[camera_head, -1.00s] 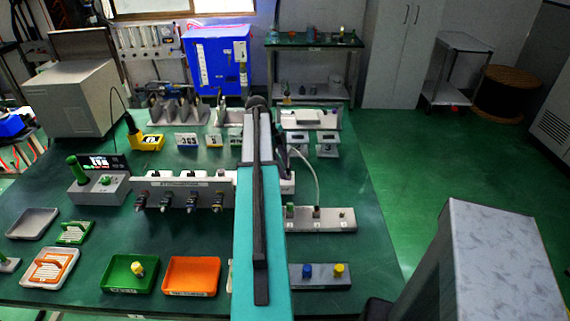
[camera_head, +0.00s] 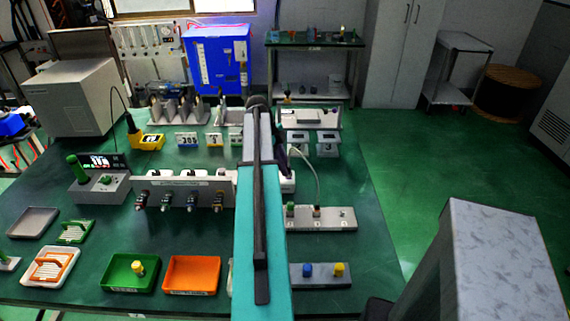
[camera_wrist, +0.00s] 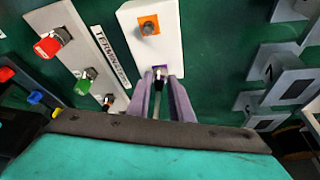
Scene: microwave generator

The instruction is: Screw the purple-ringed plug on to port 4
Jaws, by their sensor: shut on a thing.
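My gripper (camera_wrist: 160,80) is shut on a dark plug (camera_wrist: 158,84) with a thin cable running back from it. The plug is at the near end of a white box (camera_wrist: 170,45), in front of a purple patch (camera_wrist: 165,69). I cannot tell whether the plug is seated or apart from the box, nor whether the purple is its ring or a marking on the box. An orange-marked connector (camera_wrist: 149,26) stands on the same box. In the head view my arm hides the gripper and plug. A grey panel (camera_head: 180,187) there carries several dark connectors; port numbers are unreadable.
A labelled termination strip (camera_wrist: 83,50) with red, green and dark caps lies left of the white box in the wrist view. A grey strip (camera_head: 325,224) lies right of my arm. Green (camera_head: 118,285) and orange (camera_head: 180,287) trays stand at the front. The right table edge is clear.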

